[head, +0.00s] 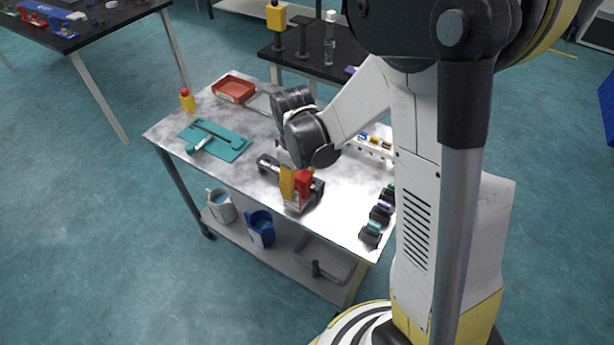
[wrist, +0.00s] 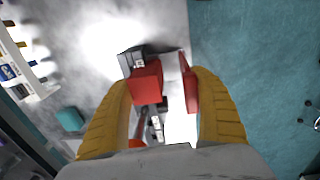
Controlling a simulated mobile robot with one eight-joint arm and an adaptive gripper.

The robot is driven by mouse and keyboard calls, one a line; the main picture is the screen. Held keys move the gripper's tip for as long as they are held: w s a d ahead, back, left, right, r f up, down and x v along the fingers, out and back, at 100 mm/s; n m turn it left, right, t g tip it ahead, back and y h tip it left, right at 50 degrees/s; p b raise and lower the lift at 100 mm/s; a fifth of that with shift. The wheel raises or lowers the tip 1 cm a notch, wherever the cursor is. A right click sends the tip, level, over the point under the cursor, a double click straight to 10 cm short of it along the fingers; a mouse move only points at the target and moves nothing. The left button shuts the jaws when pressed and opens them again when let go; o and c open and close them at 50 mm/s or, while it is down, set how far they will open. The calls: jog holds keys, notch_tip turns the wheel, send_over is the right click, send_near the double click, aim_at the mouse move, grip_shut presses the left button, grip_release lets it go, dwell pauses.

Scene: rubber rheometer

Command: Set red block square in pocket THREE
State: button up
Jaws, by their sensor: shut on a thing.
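My gripper (head: 296,184) reaches down over the front middle of the metal bench. Its two yellow fingers flank red parts in the wrist view (wrist: 166,88), and it is shut on the red block (wrist: 147,82). The block also shows in the head view (head: 304,180). A thinner red piece (wrist: 189,82) lies along the right finger; I cannot tell whether it belongs to the same block. A dark fixture with small pale labels (wrist: 131,60) lies just beyond and below the block; in the head view it shows under my gripper (head: 315,192). Pocket THREE cannot be made out.
A teal mat (head: 225,144) with a tool, a red tray (head: 234,89) and a yellow bottle (head: 187,100) are on the left of the bench. A white rack (head: 372,150) stands behind my gripper. Several dark pieces (head: 371,233) line the right edge. The bench's front edge is close.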

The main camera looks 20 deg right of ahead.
aim_at(308, 174)
jog(key=shift+w+d, duration=0.4)
jog(key=shift+d, duration=0.1)
jog(key=shift+w+d+f+b, duration=0.1)
jog(key=shift+w+d+b, duration=0.2)
jog(key=shift+w+d, duration=0.25)
jog(key=shift+w+d+b, duration=0.25)
jog(key=shift+w+d, duration=0.05)
jog(key=shift+d, duration=0.4)
jog(key=shift+f+b, duration=0.4)
jog(key=shift+f, duration=0.25)
jog(key=shift+a, duration=0.1)
jog(key=shift+f, duration=0.1)
jog(key=o, duration=1.4)
jog(key=shift+o, duration=0.2)
